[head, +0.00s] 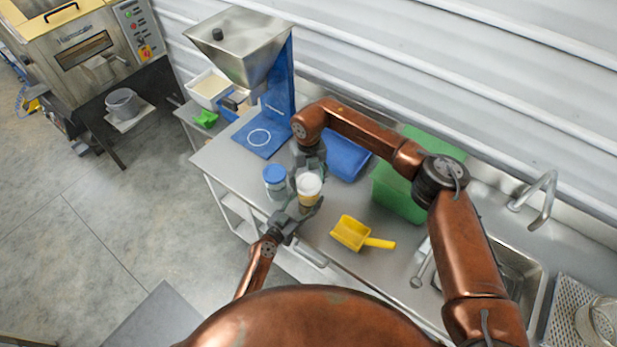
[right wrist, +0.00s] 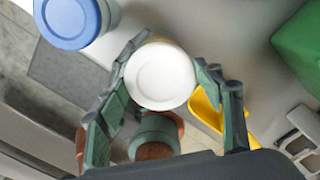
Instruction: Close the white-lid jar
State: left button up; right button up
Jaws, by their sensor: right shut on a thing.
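The jar (head: 307,200) with tan contents stands upright near the front edge of the steel counter. Its white lid (head: 309,184) sits at its top, and I cannot tell how tightly it is seated. My right gripper (head: 308,174) comes from above and is shut on the white lid. In the right wrist view the lid (right wrist: 160,76) lies between its fingers. My left gripper (head: 296,214) is low at the front of the jar, its fingers around the body. Whether they press on it is hidden.
A blue-lid jar (head: 275,182) stands close on the left. A yellow scoop (head: 352,233) lies to the right. Behind are a blue tray (head: 347,158), a green bin (head: 398,192) and the hopper (head: 240,45) on its blue stand. A sink (head: 510,275) is on the right.

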dwell(0.5)
jog(key=shift+f, duration=0.85)
jog(key=shift+f, duration=0.6)
